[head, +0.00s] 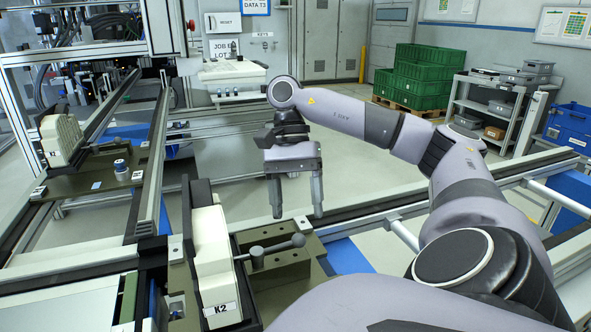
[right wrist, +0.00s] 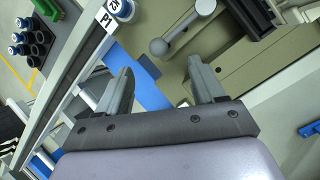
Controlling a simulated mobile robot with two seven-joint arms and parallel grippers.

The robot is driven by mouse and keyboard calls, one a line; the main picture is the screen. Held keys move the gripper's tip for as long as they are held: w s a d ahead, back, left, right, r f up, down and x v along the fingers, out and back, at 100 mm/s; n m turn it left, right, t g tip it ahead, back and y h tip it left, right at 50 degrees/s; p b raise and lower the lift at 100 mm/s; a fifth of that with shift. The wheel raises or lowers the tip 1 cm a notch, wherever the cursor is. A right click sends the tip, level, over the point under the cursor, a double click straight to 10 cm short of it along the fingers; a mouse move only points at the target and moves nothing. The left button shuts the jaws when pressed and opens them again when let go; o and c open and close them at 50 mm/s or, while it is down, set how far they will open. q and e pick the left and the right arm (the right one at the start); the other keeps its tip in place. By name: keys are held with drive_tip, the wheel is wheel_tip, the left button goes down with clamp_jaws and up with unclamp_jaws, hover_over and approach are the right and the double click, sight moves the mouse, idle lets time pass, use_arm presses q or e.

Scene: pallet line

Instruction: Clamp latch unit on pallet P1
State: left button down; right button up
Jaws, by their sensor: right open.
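The unit marked K2 (head: 213,262), a cream-coloured block with a dark back, stands upright on a dark olive pallet (head: 285,275) at the front. A grey clamp lever (head: 277,246) with a ball end lies to the right of the unit, over a raised block. The lever and ball (right wrist: 158,47) also show in the right wrist view, beside a P1 label (right wrist: 104,18). My right gripper (head: 298,214) is open and empty, pointing down, above and beyond the lever; its fingers (right wrist: 160,82) are apart from it. My left gripper is out of view.
A second pallet (head: 100,182) with a similar cream unit (head: 61,139) stands at the left on the line. Rails (head: 395,212) run behind and right of the front pallet. Green crates (head: 418,75) and a shelf (head: 495,105) stand far back.

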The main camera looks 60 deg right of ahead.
drive_tip(key=shift+p+v, duration=0.65)
drive_tip(key=shift+v, duration=0.85)
